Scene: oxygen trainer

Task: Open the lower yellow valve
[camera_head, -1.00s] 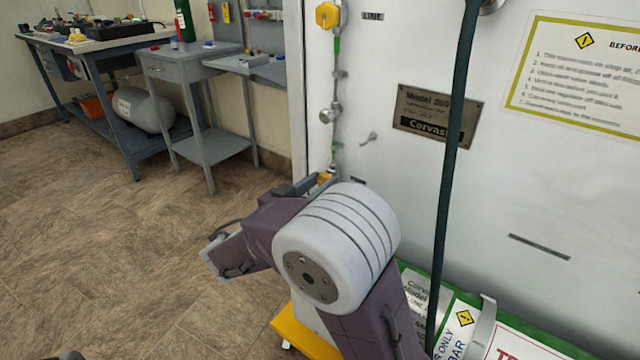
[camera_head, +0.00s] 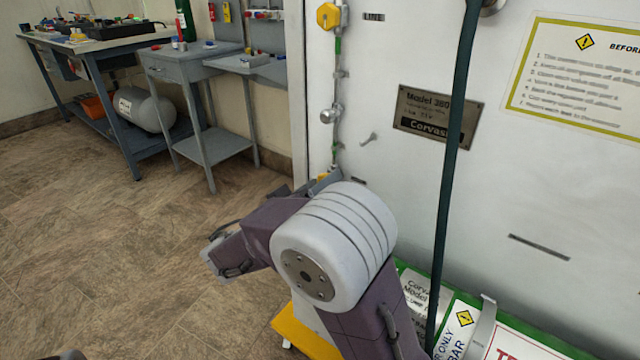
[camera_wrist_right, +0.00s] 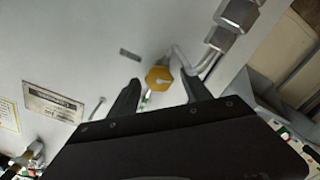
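The lower yellow valve (camera_wrist_right: 158,78) is a yellow knob with a pale handle mark on the white panel. In the head view only a sliver of it (camera_head: 323,176) shows behind my right arm. My right gripper (camera_wrist_right: 160,86) is open, with its dark fingers on either side of the valve in the wrist view. The valve appears between or just beyond the fingertips; I cannot tell whether they touch it. The gripper holds nothing that I can see. My left gripper is not clearly in view.
An upper yellow valve (camera_head: 328,15) sits higher on the same pipe line. Metal fittings (camera_wrist_right: 237,18) and a bent pipe run beside the lower valve. A dark hose (camera_head: 455,150) hangs in front of the panel. Workbenches (camera_head: 100,60) stand back left; the floor between is clear.

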